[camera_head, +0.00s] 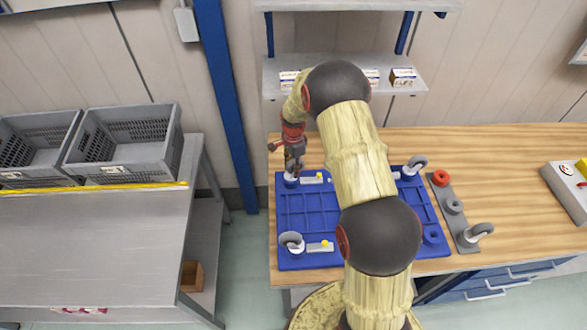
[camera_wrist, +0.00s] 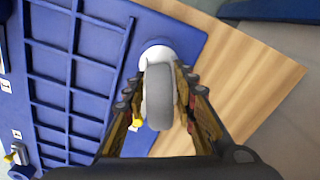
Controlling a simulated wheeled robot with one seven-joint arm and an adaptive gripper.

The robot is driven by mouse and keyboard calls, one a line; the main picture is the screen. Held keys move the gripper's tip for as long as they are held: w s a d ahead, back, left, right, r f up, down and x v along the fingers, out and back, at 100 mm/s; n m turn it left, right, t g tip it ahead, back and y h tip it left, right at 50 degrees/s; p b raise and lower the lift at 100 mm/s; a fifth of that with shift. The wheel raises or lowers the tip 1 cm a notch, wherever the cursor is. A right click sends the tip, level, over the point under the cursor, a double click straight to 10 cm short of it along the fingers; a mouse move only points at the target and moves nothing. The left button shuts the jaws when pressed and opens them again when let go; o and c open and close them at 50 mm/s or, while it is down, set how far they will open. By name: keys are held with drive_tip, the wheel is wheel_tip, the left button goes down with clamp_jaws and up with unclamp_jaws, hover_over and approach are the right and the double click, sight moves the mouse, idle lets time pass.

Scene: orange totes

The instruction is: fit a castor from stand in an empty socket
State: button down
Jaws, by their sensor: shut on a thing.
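My gripper (camera_head: 294,168) is over the upper-left corner of the blue frame (camera_head: 308,212) in the head view. It is shut on a castor (camera_wrist: 159,95) with a grey wheel and a white mount. In the wrist view the white mount is at a round blue corner socket (camera_wrist: 156,45); I cannot tell whether it is fully seated. Other castors sit at the frame's lower-left corner (camera_head: 291,242) and upper-right corner (camera_head: 415,165). The lower-right socket (camera_head: 432,236) looks empty. The grey stand (camera_head: 462,228) holds one castor (camera_head: 480,232) at its near end.
A red ring (camera_head: 440,177) and a grey ring (camera_head: 453,206) are on the stand. Small plates with yellow knobs (camera_head: 323,244) lie by the left corners. My arm covers the frame's middle. A shelf (camera_head: 270,75) stands behind; grey crates (camera_head: 125,145) stand on the left table.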

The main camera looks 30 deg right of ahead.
drive_tip(key=shift+f, duration=0.2)
drive_tip(key=c, duration=1.4)
unclamp_jaws()
wheel_tip(320, 180, up, 12)
